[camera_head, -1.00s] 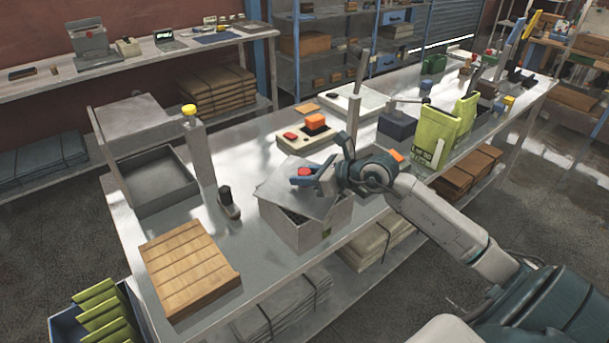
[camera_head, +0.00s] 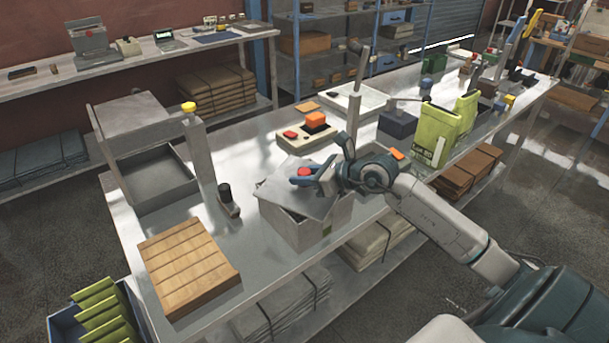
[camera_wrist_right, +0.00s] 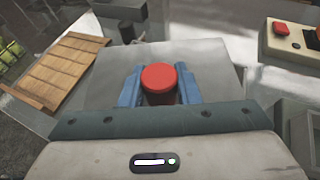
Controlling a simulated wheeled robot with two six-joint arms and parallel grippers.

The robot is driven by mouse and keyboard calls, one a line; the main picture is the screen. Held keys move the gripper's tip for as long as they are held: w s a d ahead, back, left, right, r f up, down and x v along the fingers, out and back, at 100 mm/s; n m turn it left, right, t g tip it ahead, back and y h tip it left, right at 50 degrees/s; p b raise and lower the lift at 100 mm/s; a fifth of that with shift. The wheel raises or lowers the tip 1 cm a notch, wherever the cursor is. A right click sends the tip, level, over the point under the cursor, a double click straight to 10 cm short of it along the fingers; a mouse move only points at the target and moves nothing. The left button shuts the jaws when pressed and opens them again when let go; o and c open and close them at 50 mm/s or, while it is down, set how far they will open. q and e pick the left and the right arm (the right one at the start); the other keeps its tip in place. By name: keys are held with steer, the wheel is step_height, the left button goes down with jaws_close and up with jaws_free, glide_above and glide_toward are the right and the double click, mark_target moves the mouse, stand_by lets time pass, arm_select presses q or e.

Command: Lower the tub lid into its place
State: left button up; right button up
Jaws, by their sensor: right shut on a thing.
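The tub lid is a flat grey square plate (camera_head: 288,190) with a red knob (camera_head: 304,172). My right gripper (camera_head: 308,180) is shut on the red knob; the right wrist view shows the knob (camera_wrist_right: 159,82) between the two blue fingers. The grey square tub (camera_head: 318,232) stands on the bench under the lid. The lid is turned relative to the tub, and one corner juts past the left side of the rim. A dark gap shows between lid and tub at the front. My left gripper is not in view.
A wooden slatted board (camera_head: 188,268) lies at the bench's front left. A small dark-topped device (camera_head: 228,200) stands left of the tub. A control box with red and orange buttons (camera_head: 306,133) is behind it. Green bags (camera_head: 438,135) stand at right.

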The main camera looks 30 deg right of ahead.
steer(key=o, duration=1.2)
steer(key=shift+f, duration=0.2)
steer(key=shift+b+v, duration=0.35)
steer(key=shift+v, duration=1.85)
steer(key=shift+s+d+r, duration=0.2)
steer(key=shift+s+d, duration=0.05)
steer(key=shift+s, duration=0.15)
steer(key=p+v, duration=0.2)
steer(key=p, duration=0.2)
steer(key=p+v, duration=0.2)
steer(key=p, duration=0.2)
steer(key=shift+r, duration=0.4)
steer(key=shift+s+d+p, duration=0.3)
steer(key=shift+s+p, duration=0.2)
steer(key=shift+p, duration=0.25)
steer(key=shift+f, duration=0.1)
